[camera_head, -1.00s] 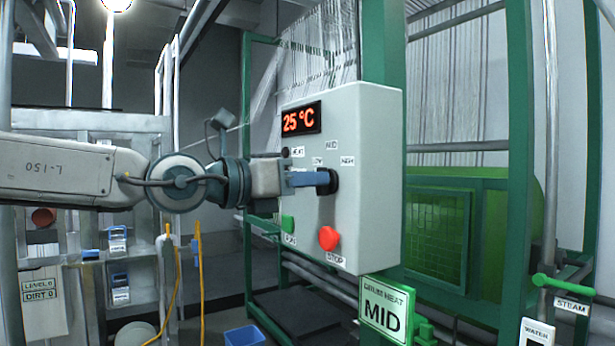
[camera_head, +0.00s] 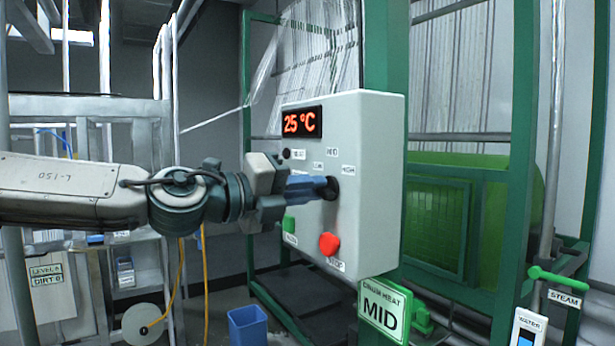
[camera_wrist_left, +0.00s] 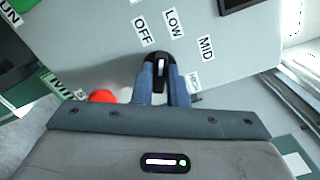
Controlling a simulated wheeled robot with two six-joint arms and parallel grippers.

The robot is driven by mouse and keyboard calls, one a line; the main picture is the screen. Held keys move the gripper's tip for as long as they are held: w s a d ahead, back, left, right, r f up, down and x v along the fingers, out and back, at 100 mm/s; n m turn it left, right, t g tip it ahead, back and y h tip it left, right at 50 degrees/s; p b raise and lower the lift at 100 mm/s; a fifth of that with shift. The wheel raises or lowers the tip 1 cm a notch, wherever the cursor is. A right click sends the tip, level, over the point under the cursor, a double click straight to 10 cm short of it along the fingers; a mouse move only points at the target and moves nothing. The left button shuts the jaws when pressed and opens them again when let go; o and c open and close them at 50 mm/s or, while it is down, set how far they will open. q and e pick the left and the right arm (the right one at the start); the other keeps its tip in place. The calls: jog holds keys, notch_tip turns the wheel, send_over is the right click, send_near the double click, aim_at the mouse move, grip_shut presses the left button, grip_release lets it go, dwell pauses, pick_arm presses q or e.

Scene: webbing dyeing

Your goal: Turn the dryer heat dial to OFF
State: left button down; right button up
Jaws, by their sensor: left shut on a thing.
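The heat dial (camera_head: 332,188) is a black knob on the front of a pale grey control box (camera_head: 375,150). In the left wrist view the dial (camera_wrist_left: 161,68) has a white mark, which lies roughly upright in that picture. The labels OFF (camera_wrist_left: 144,31), LOW (camera_wrist_left: 173,22) and MID (camera_wrist_left: 205,48) fan out around it. The mark's upper end points between OFF and LOW. My left gripper (camera_head: 318,187) reaches in from the left, its blue fingers shut on the dial from both sides. The fingers partly hide the knob. My right gripper is not in view.
A red STOP button (camera_head: 329,244) and a green RUN button (camera_head: 289,224) sit below the dial. The display (camera_head: 302,121) reads 25 °C. A green DRUM HEAT sign (camera_head: 383,309) reads MID. Green frame posts (camera_head: 522,120) stand to the right. A blue bin (camera_head: 247,328) is on the floor.

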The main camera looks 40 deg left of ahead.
pick_arm(q)
jog(key=shift+n+p, duration=1.85)
jog(key=shift+n, duration=0.85)
jog(key=shift+f, duration=0.1)
jog(key=c, duration=1.4)
grip_release()
jog(key=shift+c, duration=0.2)
jog(key=shift+w+a, duration=0.1)
